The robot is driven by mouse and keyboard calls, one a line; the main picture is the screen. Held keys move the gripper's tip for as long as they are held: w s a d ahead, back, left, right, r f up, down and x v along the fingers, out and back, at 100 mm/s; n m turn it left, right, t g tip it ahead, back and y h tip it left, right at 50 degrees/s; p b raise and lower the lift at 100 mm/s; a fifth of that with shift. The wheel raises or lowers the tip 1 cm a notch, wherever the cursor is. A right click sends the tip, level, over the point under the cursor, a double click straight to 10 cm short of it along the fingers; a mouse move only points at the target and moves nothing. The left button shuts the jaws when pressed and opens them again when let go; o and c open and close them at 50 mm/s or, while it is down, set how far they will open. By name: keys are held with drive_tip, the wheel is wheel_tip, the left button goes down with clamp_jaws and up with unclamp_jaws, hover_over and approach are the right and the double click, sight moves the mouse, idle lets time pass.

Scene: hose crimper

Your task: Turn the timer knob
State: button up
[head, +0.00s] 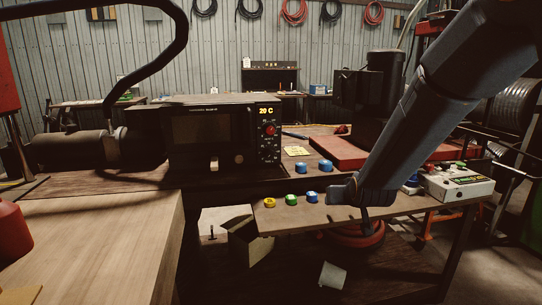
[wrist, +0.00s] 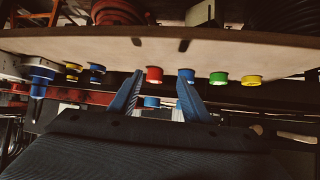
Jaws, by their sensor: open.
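A dark box-shaped machine (head: 210,135) stands on the bench in the head view, left of centre. Its right-hand control panel has a lit display (head: 266,110) reading 20 C, a red knob (head: 269,130) below it and several small buttons. No readable label shows which control is the timer knob. My gripper (head: 348,192) is well to the right of and nearer than the panel, over the front shelf. The wrist view shows my gripper (wrist: 161,75) open, with nothing held between its two blue fingers. The machine cannot be made out in the wrist view.
On the shelf are yellow (head: 269,202), green (head: 291,199) and blue (head: 311,197) round pieces; coloured pieces, one red (wrist: 154,75), also show close to my fingers in the wrist view. A white box (head: 458,186) stands at right. A wooden worktop (head: 90,240) fills the left front.

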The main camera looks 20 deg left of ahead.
sight(270, 154)
drive_tip(key=w+a+r+t+y, duration=0.1)
drive_tip(key=a, duration=0.3)
drive_tip(key=w+a+r+n+y, duration=0.1)
drive_tip(key=w+a, duration=0.1)
drive_tip(key=a, duration=0.2)
drive_tip(key=w+a+r+t, duration=0.1)
drive_tip(key=a, duration=0.3)
drive_tip(key=shift+w+a+r+t+y, duration=0.25)
drive_tip(key=shift+a+t+y, duration=0.05)
drive_tip(key=shift+a+y, duration=0.1)
drive_tip(key=a+r+n+t+y, duration=0.1)
drive_tip(key=a+r+t+y, duration=0.2)
drive_tip(key=a, duration=0.7)
drive_tip(key=shift+g, duration=0.3)
drive_tip(key=shift+w+d+r+p+x, duration=0.1)
drive_tip(key=shift+p+x, duration=0.2)
drive_tip(key=shift+x, duration=1)
drive_tip(key=shift+w+d+r+p+x, duration=0.15)
drive_tip(key=shift+p+x, duration=0.1)
drive_tip(key=shift+x, duration=1.05)
drive_tip(key=shift+s+d+r+p+x, duration=0.1)
drive_tip(key=shift+p+x, duration=0.2)
drive_tip(key=shift+x, duration=0.95)
drive_tip(key=shift+w, duration=0.1)
drive_tip(key=c, duration=1)
